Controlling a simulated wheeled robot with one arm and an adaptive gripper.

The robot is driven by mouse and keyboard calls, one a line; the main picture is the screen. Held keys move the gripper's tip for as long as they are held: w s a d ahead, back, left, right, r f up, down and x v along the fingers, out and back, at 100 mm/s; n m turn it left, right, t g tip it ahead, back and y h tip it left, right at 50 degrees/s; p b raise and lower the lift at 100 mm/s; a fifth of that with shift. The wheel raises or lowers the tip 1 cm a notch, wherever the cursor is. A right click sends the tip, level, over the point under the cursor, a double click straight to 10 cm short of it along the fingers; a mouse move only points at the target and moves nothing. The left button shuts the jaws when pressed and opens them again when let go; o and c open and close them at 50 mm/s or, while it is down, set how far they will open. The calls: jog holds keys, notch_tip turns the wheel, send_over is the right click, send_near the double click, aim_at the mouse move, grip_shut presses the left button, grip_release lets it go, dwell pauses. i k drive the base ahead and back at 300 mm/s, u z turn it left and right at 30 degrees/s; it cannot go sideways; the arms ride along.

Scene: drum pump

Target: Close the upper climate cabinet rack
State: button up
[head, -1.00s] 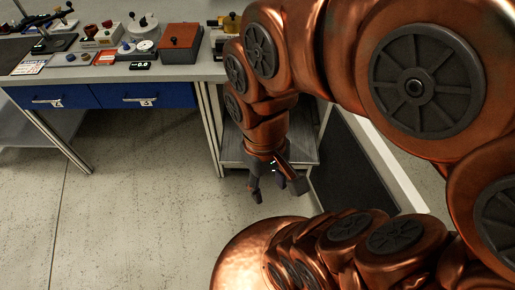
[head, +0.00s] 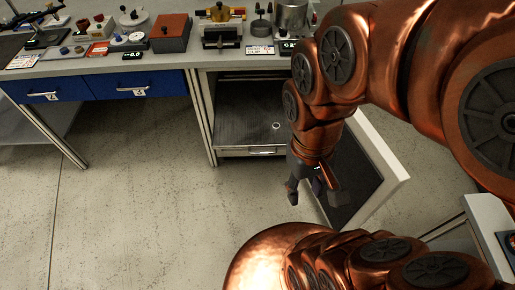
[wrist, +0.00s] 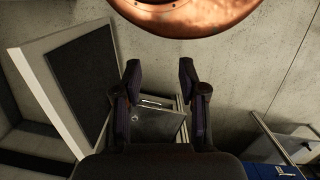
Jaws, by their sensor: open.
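The climate cabinet (head: 205,118) stands under the bench with its front open. Inside is a dark rack (head: 245,122) with a pale front edge and a bar-like handle below it. I cannot tell for sure whether it is the upper rack or how far out it sits. The rack also shows small in the wrist view (wrist: 158,122), beyond and between the fingers. My gripper (head: 314,190) is open and empty, pointing down, right of and in front of the rack, apart from it. Its two fingers also show in the wrist view (wrist: 160,72).
The cabinet door (head: 360,175), white-edged with a dark inner panel, stands open at the right, close to my gripper. Blue drawers (head: 90,90) are at the left under the bench (head: 110,68). Several instruments stand on the bench. The floor in front is clear.

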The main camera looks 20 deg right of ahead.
aim_at(246, 111)
jog(key=z, duration=0.05)
jog(key=i, duration=0.5)
jog(key=k, duration=0.5)
jog(key=u, duration=1.85)
jog(key=i, duration=1)
jog(key=z, duration=1.75)
